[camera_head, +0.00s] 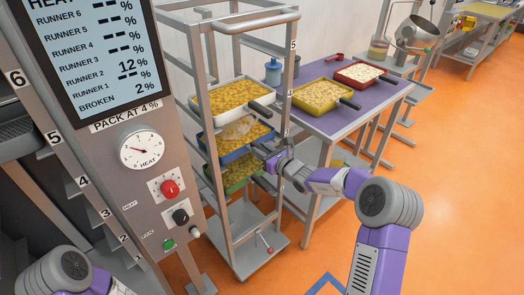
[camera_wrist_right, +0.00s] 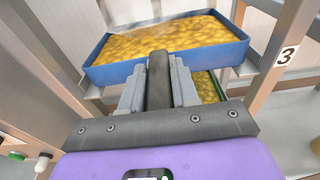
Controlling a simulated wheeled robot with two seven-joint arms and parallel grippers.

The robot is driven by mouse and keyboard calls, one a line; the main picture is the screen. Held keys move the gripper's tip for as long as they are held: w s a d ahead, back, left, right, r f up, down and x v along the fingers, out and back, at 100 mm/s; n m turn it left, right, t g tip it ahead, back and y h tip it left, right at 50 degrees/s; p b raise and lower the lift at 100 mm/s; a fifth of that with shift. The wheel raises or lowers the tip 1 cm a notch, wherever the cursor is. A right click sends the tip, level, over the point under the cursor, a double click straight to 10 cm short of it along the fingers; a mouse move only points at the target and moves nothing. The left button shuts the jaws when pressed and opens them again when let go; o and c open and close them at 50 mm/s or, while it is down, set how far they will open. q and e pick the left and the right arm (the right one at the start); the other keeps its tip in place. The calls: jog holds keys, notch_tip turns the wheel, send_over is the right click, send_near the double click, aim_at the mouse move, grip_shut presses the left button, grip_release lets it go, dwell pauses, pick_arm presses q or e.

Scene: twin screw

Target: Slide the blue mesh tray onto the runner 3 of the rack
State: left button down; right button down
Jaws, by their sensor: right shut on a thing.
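The blue tray (camera_head: 226,157), filled with golden pieces, is inside the rack (camera_head: 222,197), between a white tray above and a green tray below. It also shows in the right wrist view (camera_wrist_right: 170,65), level between the posts, with a "3" label (camera_wrist_right: 287,56) on the right post. I cannot tell whether it rests fully on its runners. My right gripper (camera_head: 272,158) is at its front, shut on its dark handle (camera_wrist_right: 159,82). The handle lies between the fingers in the wrist view. My left arm shows at the lower left; its gripper is out of view.
The white tray (camera_head: 211,118) and green tray (camera_head: 228,188) sit close above and below. A purple-topped table (camera_head: 372,97) right of the rack holds a yellow tray (camera_head: 318,108) and a red tray (camera_head: 360,84). A control panel (camera_head: 150,190) stands left. Orange floor in front is open.

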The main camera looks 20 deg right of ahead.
jog(key=c, duration=0.9)
grip_release()
jog(key=shift+r, duration=0.2)
jog(key=shift+o, duration=0.7)
jog(key=shift+f, duration=0.3)
jog(key=p+v, duration=0.1)
jog(key=v, duration=0.6)
jog(key=shift+s+r+p, duration=0.2)
jog(key=shift+s+p, duration=0.05)
jog(key=shift+p, duration=0.15)
jog(key=shift+s+d, duration=0.1)
jog(key=f+v, duration=0.1)
jog(key=v, duration=0.7)
jog(key=shift+s, duration=0.45)
jog(key=shift+d, duration=0.1)
